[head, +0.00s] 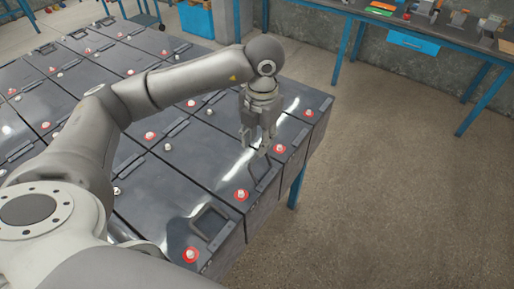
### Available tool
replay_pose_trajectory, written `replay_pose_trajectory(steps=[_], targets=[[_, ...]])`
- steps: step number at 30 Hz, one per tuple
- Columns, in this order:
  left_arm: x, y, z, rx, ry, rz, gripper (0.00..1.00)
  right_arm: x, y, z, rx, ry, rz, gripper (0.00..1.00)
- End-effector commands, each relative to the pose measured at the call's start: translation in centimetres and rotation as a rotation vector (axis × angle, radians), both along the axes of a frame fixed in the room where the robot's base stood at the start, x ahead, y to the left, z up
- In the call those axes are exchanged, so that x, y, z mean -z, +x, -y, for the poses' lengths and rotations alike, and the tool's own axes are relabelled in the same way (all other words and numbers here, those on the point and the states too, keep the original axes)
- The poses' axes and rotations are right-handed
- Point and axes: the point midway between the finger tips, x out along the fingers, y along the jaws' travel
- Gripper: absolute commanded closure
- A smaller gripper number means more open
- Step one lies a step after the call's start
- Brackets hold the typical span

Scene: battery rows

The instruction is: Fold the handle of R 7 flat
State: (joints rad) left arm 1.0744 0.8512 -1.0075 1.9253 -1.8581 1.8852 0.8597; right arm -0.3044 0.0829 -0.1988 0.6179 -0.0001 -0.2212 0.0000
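Dark grey batteries (165,195) stand in rows on a table, each with a red-ringed terminal and a handle. No label is readable, so I cannot tell which battery is R 7. My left gripper (257,146) points down over the right-hand row, its fingers apart. A handle (264,172) stands partly raised on a battery just below the fingers, close to a fingertip. I cannot tell whether they touch. Another handle (211,217) on the nearest battery of that row also looks raised. My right gripper is out of view.
Red-ringed terminals (241,195) stick up along the row beside the handles. A blue-framed workbench (420,25) with tools stands at the back right. A blue cabinet (196,20) stands behind. The floor (400,200) on the right is clear.

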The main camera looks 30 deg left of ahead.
Motion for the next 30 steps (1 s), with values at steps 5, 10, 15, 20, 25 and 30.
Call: replay_pose_trajectory(steps=[5,10,15,20,25,30], targets=[[2.9,-0.1,-0.2,0.000,0.000,-0.004,0.69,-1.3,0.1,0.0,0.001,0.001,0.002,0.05],[4.7,0.0,-0.3,-0.001,-0.001,-0.001,0.69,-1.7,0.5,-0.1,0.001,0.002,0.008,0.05],[5.3,0.1,-0.3,0.001,0.000,0.001,0.69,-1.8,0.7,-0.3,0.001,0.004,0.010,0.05],[5.3,0.1,-0.3,0.001,-0.001,0.001,0.69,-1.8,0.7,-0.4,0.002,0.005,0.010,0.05],[5.2,0.1,-0.3,0.000,-0.001,0.001,0.88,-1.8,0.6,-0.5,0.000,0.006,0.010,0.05],[5.2,0.1,-0.3,0.000,-0.001,0.001,1.00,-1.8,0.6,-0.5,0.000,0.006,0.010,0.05]])
